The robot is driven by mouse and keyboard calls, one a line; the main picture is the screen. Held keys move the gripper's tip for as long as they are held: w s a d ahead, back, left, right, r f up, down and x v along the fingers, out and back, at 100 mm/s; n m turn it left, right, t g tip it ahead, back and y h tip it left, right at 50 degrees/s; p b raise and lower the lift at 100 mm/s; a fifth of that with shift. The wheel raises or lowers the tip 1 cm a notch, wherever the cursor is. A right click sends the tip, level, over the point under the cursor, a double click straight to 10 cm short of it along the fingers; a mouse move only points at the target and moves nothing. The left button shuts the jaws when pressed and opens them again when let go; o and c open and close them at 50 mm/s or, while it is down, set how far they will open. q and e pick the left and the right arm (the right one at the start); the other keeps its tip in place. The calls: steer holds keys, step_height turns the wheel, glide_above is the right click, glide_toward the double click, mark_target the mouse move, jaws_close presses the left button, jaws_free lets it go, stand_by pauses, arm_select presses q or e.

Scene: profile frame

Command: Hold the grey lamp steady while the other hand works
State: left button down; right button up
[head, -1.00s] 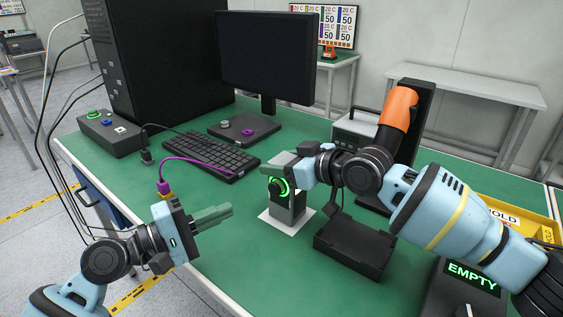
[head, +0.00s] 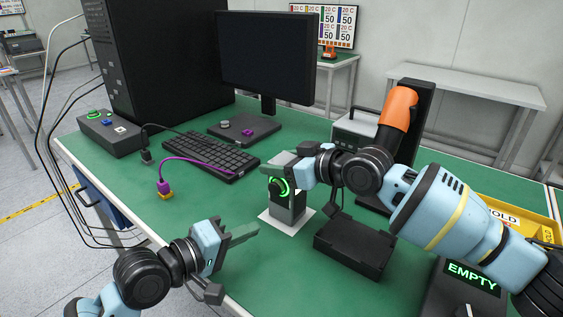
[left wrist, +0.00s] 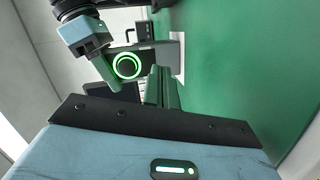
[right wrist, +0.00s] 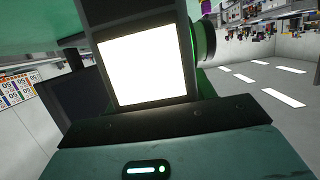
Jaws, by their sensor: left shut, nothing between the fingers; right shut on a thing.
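The grey lamp (head: 292,212) is an upright box on a white patch of the green bench, with a dark knob (head: 278,187) ringed in glowing green on its side. My right gripper (head: 284,163) is shut on the lamp's upper part. In the right wrist view the lamp's bright white panel (right wrist: 142,66) fills the middle; the fingers' contact is mostly hidden. My left gripper (head: 248,233) is shut and empty, in front of the lamp and to its left, apart from it. In the left wrist view its closed fingers (left wrist: 162,88) point toward the lamp (left wrist: 160,52).
A black open tray (head: 352,250) lies right of the lamp. A keyboard (head: 210,155), a purple cable (head: 190,160) with a yellow plug and a monitor (head: 265,58) are behind. A box marked EMPTY (head: 465,285) is at the front right. Green bench is clear in front of the lamp.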

arm_select(q)
steer(key=y, duration=0.1)
steer(key=d+t+y, duration=0.1)
steer(key=y, duration=0.1)
steer(key=shift+w+d+f+t, duration=0.15)
steer(key=shift+f+t, duration=0.15)
steer(key=shift+f, duration=0.1)
steer(key=shift+w+n+t+y, duration=0.1)
steer(key=shift+n+t+y, duration=0.35)
steer(key=shift+y, duration=0.55)
steer(key=shift+r+n+t+y, duration=0.1)
steer(key=shift+n+t+y, duration=0.3)
steer(key=shift+y, duration=0.6)
steer(key=y, duration=0.1)
steer(key=r+n+t+y, duration=0.1)
steer(key=y, duration=0.1)
steer(key=shift+s+a+r+n+t, duration=0.25)
steer(key=shift+s+a+r+n, duration=0.05)
steer(key=shift+s+n, duration=0.1)
steer(key=r+n+y, duration=0.1)
steer(key=s+a+r+n+t+y, duration=0.1)
steer(key=y, duration=0.1)
steer(key=s+r+n+y, duration=0.1)
steer(key=shift+a+r+y, duration=0.2)
steer(key=shift+y, duration=0.1)
